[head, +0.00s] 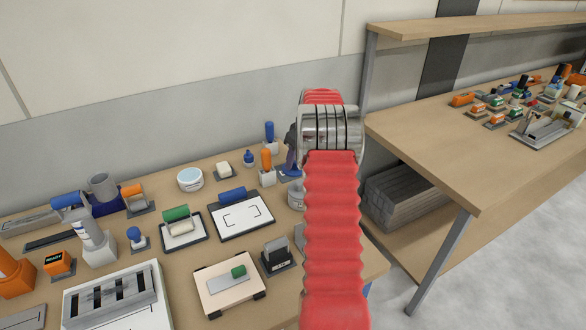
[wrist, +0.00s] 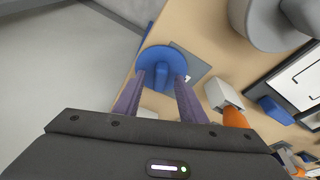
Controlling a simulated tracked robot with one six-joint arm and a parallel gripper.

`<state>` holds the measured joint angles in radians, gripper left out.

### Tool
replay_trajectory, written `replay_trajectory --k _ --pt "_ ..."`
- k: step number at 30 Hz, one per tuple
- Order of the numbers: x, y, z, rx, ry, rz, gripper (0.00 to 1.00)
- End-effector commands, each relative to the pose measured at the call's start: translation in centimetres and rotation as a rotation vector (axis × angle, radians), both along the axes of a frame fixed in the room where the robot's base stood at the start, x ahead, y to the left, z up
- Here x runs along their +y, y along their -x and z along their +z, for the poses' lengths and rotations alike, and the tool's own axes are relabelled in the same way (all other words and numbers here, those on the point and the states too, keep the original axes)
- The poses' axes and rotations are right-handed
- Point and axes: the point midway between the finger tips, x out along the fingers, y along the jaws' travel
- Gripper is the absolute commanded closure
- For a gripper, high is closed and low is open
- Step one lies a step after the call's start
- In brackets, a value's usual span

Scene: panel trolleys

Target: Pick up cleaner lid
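A round blue lid-like disc (wrist: 158,62) with a raised middle shows in the wrist view; I take it to be the cleaner lid. It lies over part of a grey labelled plate (wrist: 197,68) near the bench edge. My gripper (wrist: 163,82) has its two purple fingers apart, with their tips over the near part of the disc. I cannot tell whether they touch it. In the head view, my gripper (head: 291,150) points down at the back of the bench, partly hidden by my red arm, and a bit of the blue disc (head: 289,173) shows below it.
An orange-handled tool (head: 267,162) stands close left of the gripper. A pale round pot (head: 296,198) stands just in front. A framed panel with a blue handle (head: 241,218) lies further left. The wall is close behind; a second bench (head: 440,130) stands right.

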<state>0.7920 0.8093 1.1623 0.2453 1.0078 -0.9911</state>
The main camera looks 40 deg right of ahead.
Motion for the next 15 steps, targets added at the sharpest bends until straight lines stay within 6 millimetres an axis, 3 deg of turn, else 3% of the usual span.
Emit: replay_trajectory --k 12,15 --pt "0.02 0.01 0.05 0.000 0.000 0.000 0.62" --pt "0.02 0.00 0.05 0.000 0.000 0.000 0.70"
